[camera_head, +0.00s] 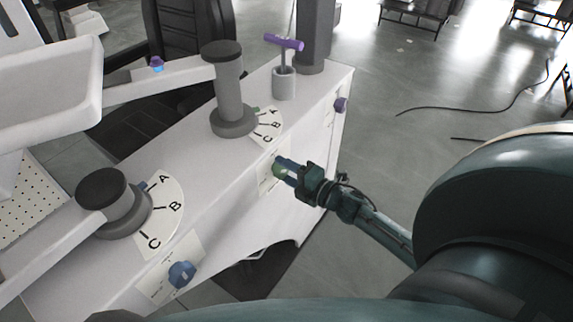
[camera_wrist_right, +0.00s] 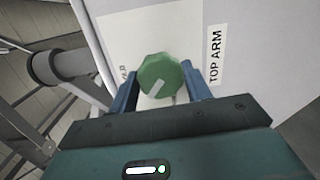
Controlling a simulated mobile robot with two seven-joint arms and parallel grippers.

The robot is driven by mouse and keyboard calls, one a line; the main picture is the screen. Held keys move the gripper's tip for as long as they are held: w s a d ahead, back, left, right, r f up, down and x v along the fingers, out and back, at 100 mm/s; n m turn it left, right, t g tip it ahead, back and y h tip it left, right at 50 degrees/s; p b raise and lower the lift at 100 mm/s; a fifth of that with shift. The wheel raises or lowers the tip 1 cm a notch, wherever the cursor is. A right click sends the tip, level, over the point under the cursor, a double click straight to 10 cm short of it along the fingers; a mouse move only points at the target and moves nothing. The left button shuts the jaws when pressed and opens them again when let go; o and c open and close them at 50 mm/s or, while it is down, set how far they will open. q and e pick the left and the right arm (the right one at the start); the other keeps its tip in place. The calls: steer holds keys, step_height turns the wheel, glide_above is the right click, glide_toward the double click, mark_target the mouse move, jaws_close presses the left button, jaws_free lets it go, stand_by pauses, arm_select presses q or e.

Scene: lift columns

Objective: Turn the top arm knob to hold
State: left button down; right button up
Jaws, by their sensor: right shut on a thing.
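The green top arm knob (camera_wrist_right: 160,76) sits on the front panel of the white cabinet, beside a label reading "TOP ARM" (camera_wrist_right: 215,57). My right gripper (camera_wrist_right: 160,92) is shut on the knob, with a blue finger on each side. In the head view the knob (camera_head: 279,170) shows at the tips of my right gripper (camera_head: 285,170). Other lettering on the plate is partly hidden by the finger and knob. My left gripper is not in view.
Grey columns with A-B-C dials (camera_head: 166,213) and a purple T-handle (camera_head: 284,43) stand on top. Cables (camera_head: 480,110) lie on the floor.

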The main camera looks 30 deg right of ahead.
steer(key=m+p, duration=0.1)
steer(key=m, duration=0.1)
steer(key=shift+d+r+m+g+p, duration=0.1)
steer(key=shift+r+m+g+p, duration=0.05)
steer(key=shift+m+g+p, duration=0.2)
steer(key=shift+m+y+p, duration=0.3)
steer(key=shift+m+p, duration=0.3)
steer(key=shift+m, duration=0.65)
steer(key=shift+m+y+p, duration=0.3)
steer(key=shift+m+p, duration=0.15)
steer(key=shift+m, duration=0.75)
steer(key=shift+f+m, duration=0.2)
steer(key=shift+m, duration=0.3)
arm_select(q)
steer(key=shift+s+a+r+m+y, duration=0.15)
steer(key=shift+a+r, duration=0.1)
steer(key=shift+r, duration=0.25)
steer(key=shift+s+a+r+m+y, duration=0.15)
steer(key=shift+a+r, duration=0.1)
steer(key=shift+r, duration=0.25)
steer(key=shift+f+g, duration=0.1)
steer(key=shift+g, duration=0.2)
arm_select(e)
steer(key=shift+g, duration=0.25)
steer(key=o, duration=1)
steer(key=shift+c, duration=0.2)
